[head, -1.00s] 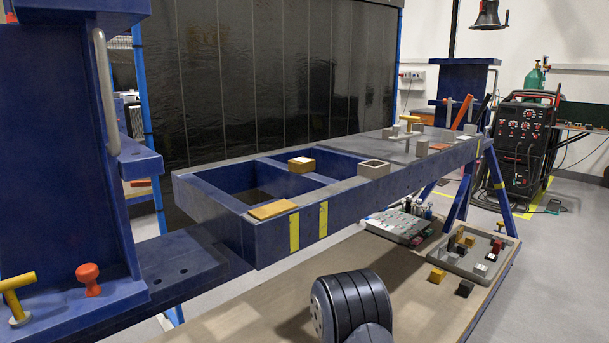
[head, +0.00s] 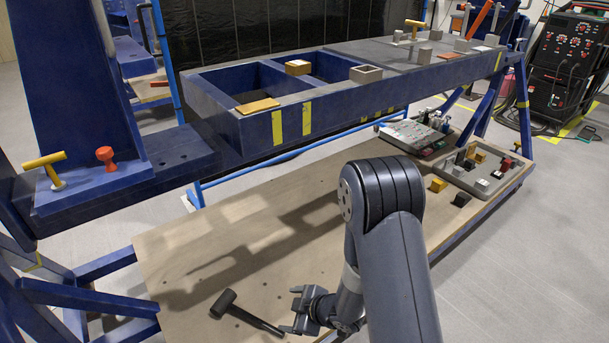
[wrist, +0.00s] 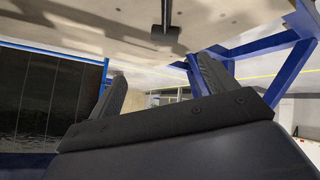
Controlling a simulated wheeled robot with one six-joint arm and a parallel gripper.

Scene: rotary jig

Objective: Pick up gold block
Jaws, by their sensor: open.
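A gold block (head: 438,185) sits on the wooden board at the right in the head view, just left of the grey tray. Another gold block (head: 480,156) is in that tray among dark and grey blocks. A gold-brown block (head: 298,67) rests on the blue frame's crossbar, and a flat gold plate (head: 257,106) lies on its front rail. My gripper (head: 298,311) is open and empty, low at the bottom of the head view, far left of the gold block by the tray. In the wrist view the two fingers (wrist: 160,90) are spread with nothing between them.
A black hammer (head: 245,313) lies on the wooden board (head: 200,245) close to my gripper. The grey tray (head: 452,180) and a second tray of tools (head: 405,137) stand at the right. The blue frame (head: 350,108) spans above the board. The board's middle is clear.

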